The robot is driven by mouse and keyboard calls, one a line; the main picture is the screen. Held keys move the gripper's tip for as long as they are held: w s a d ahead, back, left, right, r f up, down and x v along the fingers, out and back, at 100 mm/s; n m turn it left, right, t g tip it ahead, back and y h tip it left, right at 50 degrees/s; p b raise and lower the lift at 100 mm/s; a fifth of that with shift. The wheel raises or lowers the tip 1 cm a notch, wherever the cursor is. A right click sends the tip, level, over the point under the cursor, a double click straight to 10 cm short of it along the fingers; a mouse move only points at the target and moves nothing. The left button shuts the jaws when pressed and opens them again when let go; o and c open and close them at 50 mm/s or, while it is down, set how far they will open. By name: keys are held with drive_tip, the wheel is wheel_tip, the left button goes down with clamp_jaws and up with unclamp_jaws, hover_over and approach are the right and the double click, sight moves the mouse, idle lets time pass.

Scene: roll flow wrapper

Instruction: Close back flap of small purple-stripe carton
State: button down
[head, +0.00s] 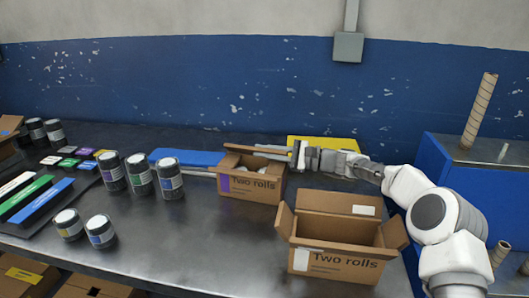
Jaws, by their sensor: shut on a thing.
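The small purple-stripe carton (252,190) stands on the dark bench near the middle, marked "Two rolls", with a purple stripe at its front left corner. Its top is at least partly open and pale contents show inside. Its back flap (255,150) shows as a thin brown strip along the far side. My gripper (293,154) reaches in from the right at the carton's back right corner, shut on the right end of the back flap. The exact contact of the fingertips is too small to see clearly.
A larger open carton (335,262) with flaps spread stands in front, below my arm. Several dark jars (140,174) stand to the left. A blue object (186,158) and a yellow one (325,143) lie behind. A blue cabinet (470,180) bounds the right.

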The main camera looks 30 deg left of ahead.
drive_tip(key=c, duration=0.9)
unclamp_jaws()
